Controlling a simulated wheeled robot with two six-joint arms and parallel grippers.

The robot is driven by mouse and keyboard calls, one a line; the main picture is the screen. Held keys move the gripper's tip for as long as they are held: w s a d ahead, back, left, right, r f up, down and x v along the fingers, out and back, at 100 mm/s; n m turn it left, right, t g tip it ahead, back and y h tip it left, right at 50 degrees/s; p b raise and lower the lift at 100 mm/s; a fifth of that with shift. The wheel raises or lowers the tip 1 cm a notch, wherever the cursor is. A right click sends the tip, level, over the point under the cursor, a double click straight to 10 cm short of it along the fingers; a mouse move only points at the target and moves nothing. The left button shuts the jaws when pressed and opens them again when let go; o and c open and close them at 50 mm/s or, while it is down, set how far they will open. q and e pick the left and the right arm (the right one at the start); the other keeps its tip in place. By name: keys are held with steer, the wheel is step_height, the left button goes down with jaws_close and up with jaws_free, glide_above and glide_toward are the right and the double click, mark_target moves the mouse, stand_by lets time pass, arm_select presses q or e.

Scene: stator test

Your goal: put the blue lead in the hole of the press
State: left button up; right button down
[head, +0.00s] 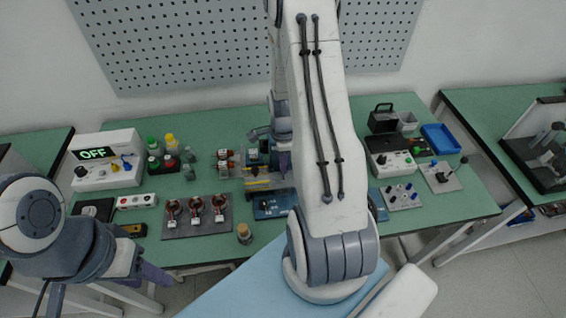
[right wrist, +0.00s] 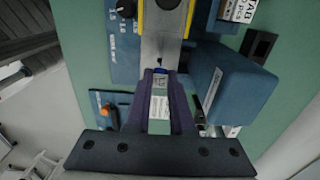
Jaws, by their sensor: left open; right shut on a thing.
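My right gripper (right wrist: 160,76) is shut on the blue lead (right wrist: 160,71); a small blue end shows between the purple fingertips. Just ahead of the fingertips is a grey part of the press (right wrist: 162,38), with a small dark spot on it near the blue end. I cannot tell whether the lead touches it or is in the hole. In the head view the press (head: 272,206) stands mid-table, partly hidden by my right arm, which also largely covers the right gripper. My left gripper (head: 152,274) is open and empty off the table's front left edge.
A tray with several copper-wound stators (head: 182,232) lies left of the press. A blue tray (head: 440,138) and a control box (head: 392,160) are at right. A blue block (right wrist: 232,88) stands close beside the right gripper.

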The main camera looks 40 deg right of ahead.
mark_target(283, 179)
steer(key=shift+f+b, duration=0.3)
steer(key=shift+f, duration=0.15)
stand_by(0.6)
steer(key=shift+f+b, duration=0.7)
steer(key=shift+f, duration=0.25)
steer(key=shift+f, duration=0.2)
steer(key=shift+f+b, duration=0.7)
steer(key=shift+f, duration=0.05)
steer(key=c, duration=0.7)
jaws_free()
step_height(283, 179, up, 10)
steer(key=shift+r+b, duration=0.25)
steer(key=shift+b, duration=0.35)
